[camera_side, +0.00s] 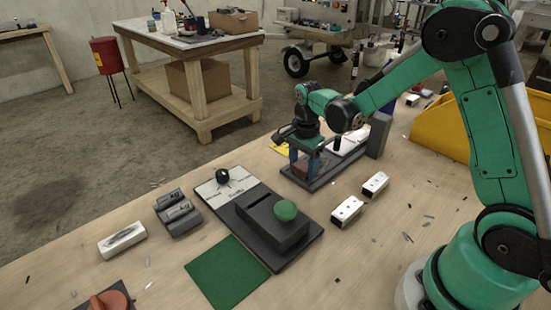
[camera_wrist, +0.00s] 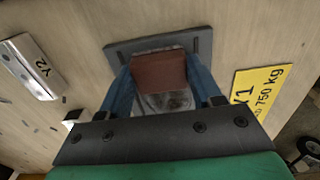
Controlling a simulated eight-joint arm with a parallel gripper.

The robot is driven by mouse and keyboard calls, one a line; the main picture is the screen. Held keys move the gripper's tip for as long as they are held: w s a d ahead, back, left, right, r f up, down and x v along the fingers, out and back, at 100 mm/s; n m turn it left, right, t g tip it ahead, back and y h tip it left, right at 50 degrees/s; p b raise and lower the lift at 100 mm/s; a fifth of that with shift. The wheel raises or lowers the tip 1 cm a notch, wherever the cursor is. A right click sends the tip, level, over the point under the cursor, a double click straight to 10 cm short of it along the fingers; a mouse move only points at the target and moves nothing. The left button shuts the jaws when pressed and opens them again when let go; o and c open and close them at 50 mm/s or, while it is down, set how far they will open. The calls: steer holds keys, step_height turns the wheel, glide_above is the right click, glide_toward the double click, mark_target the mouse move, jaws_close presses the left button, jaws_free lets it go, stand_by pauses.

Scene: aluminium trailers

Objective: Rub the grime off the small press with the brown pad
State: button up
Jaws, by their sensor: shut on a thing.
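The small press (camera_side: 318,178) seems to be the dark grey base with an upright block at its right end, at the back of the bench in the side view. Its base plate (camera_wrist: 200,43) shows in the wrist view. My gripper (camera_side: 303,165) is over the press's left end, its blue fingers pointing down. The fingers are shut on the brown pad (camera_wrist: 158,72), also seen low between them in the side view (camera_side: 301,171). A mottled grey, smudged patch (camera_wrist: 165,102) shows beside the pad. I cannot tell whether the pad touches the press.
Two white metal blocks (camera_side: 348,211) lie right of the press. A dark device with a green button (camera_side: 286,210) stands in front, near a green mat (camera_side: 227,271). A yellow plate (camera_wrist: 262,92) lies beside the press. A yellow bin (camera_side: 446,130) is at right.

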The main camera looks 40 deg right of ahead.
mark_target(328, 157)
steer(key=shift+a, duration=0.45)
steer(key=shift+d, duration=5.3)
step_height(328, 157, up, 8)
steer(key=shift+a+f, duration=0.1)
steer(key=shift+f, duration=0.05)
